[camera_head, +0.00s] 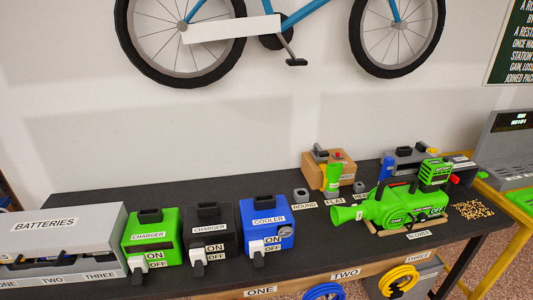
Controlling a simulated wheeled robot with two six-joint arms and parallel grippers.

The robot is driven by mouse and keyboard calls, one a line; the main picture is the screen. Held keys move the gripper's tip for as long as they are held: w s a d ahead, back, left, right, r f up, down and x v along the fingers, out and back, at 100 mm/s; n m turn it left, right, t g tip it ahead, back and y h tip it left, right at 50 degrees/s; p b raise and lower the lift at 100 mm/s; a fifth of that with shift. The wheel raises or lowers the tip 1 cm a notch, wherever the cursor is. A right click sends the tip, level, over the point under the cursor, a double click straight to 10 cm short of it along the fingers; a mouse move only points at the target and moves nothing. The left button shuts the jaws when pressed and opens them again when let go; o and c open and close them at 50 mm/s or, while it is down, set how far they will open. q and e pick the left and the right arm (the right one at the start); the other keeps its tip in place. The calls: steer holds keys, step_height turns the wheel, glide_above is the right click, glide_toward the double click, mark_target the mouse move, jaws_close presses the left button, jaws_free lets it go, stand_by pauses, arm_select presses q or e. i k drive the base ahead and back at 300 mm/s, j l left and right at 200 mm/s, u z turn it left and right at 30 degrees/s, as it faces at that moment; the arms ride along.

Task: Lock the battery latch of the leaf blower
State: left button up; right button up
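The green leaf blower (395,208) lies on the black workbench at the right, on a tan cradle with a "BLOWER" label in front. Its nozzle points left, and an "OFF" label shows on its right end. A green and black block (435,172), which looks like a battery, stands at the blower's right rear; I cannot tell whether it is seated in the blower. A small red part (455,179) shows just right of this block; I cannot tell whether it is the latch, or the latch's position. Neither of my grippers is in view.
A drill-like tool (332,178) stands by a cardboard-coloured block. Yellowish bits (472,209) lie right of the blower.

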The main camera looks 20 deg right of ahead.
mark_target(454, 179)
steer(key=z, duration=1.95)
